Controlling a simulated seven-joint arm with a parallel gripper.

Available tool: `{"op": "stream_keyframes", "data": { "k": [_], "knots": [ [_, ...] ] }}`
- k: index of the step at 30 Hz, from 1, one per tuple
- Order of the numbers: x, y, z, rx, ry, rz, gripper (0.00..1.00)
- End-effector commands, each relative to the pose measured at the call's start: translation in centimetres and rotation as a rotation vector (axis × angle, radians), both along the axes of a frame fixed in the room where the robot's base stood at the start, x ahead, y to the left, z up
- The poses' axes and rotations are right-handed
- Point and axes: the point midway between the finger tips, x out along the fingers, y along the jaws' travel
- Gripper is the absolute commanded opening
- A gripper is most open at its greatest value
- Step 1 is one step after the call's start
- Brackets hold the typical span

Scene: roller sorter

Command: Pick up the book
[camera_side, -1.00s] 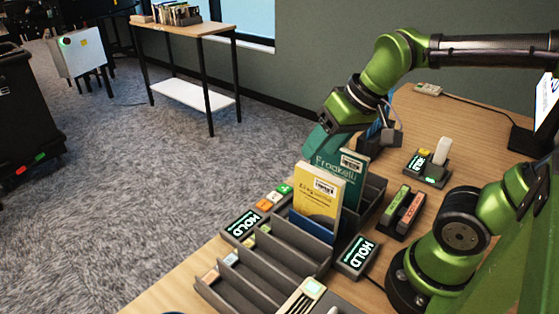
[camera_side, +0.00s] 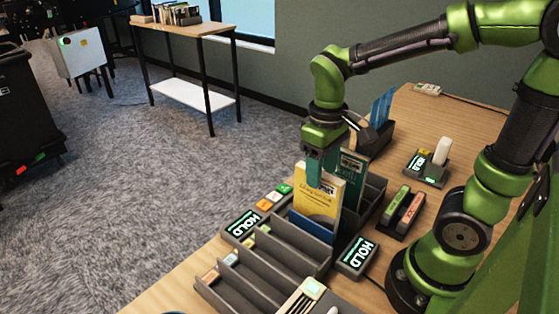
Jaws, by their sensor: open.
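Two books stand upright in the grey slotted rack (camera_side: 262,262). Which one is the task's book I cannot tell. My gripper (camera_side: 318,170) points down at the books' top edges, by the upper part of the yellow book and left of the teal one. It is open. Its fingertips are partly hidden among the books, so I cannot tell whether it touches either.
HOLD signs (camera_side: 357,255) flank the rack. A tray of green and red markers (camera_side: 403,212) and a small device (camera_side: 428,168) lie to the right. A dark holder with blue cards (camera_side: 379,122) stands behind. The rack's front slots look empty of standing books.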

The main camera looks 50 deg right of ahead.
Motion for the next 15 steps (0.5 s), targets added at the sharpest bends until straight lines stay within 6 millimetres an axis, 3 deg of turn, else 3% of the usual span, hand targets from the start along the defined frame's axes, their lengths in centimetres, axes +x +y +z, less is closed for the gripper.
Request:
{"op": "stream_keyframes", "data": {
  "k": [8,15],
  "knots": [
    [0.0,0.1,-2.3,0.000,0.002,0.001,0.53],
    [0.2,0.3,-5.8,0.000,0.003,0.000,0.53]
  ]
}}
